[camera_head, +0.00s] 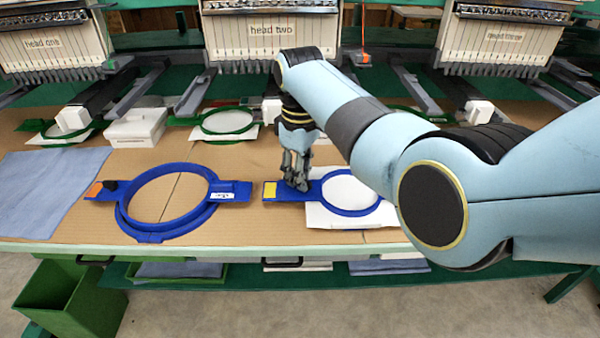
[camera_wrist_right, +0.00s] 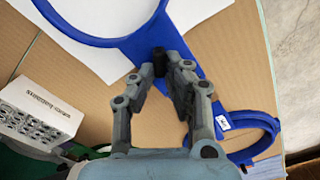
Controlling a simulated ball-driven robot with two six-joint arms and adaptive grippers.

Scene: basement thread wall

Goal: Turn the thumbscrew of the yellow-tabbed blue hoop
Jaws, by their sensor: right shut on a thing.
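The yellow-tabbed blue hoop (camera_head: 350,211) lies flat on the table over a white sheet. Its yellow tab (camera_head: 270,190) is at its left end in the head view. My right gripper (camera_head: 297,184) points down onto the bar between tab and ring, hiding the thumbscrew there. In the right wrist view, the dark thumbscrew (camera_wrist_right: 160,57) stands at the fingertips of my right gripper (camera_wrist_right: 172,72), which is shut on it. The hoop's ring (camera_wrist_right: 75,37) runs across the top of that view. My left gripper is not in view.
A larger blue hoop (camera_head: 128,222) with an orange tab (camera_head: 94,190) lies just left. A blue cloth (camera_head: 45,185) lies at the left. A white box (camera_head: 137,140) and green hoops (camera_head: 224,136) lie behind, below the embroidery heads. The table's front edge is close.

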